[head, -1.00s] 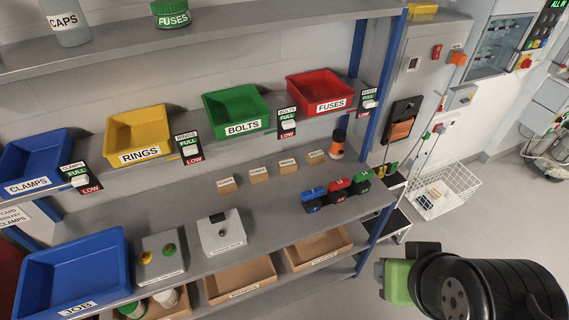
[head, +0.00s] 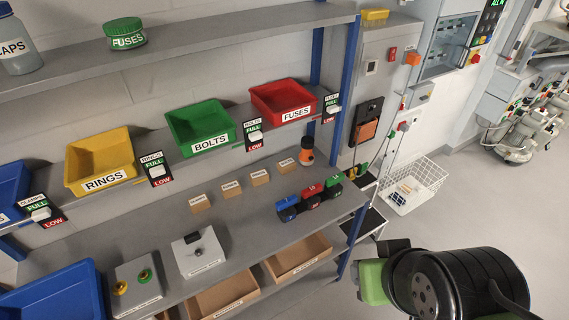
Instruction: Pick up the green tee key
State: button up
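In the head view, a green block-like piece (head: 334,185) stands at the right end of a short row on the middle shelf. A red piece (head: 311,196) and a blue piece (head: 287,208) stand to its left. Each has a darker lower part and a small marking. The green one looks like the green tee key, but its shape is too small to be sure. My arm, black with a green part, shows at the lower right, apart from the row. My gripper's fingers cannot be made out.
An orange bottle (head: 306,151) stands behind the row. Small labelled blocks (head: 231,189) lie to the left. A blue shelf post (head: 350,240) stands close to the right. Red (head: 283,101), green (head: 200,131) and yellow (head: 99,161) bins sit above.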

aim_at(332, 181)
jog(key=i+l+u, duration=0.2)
jog(key=u, duration=0.3)
jog(key=i+l+u, duration=0.15)
jog(key=l+u, duration=0.3)
jog(key=i+l+u, duration=0.15)
jog(key=u, duration=0.35)
jog(key=l+u, duration=0.45)
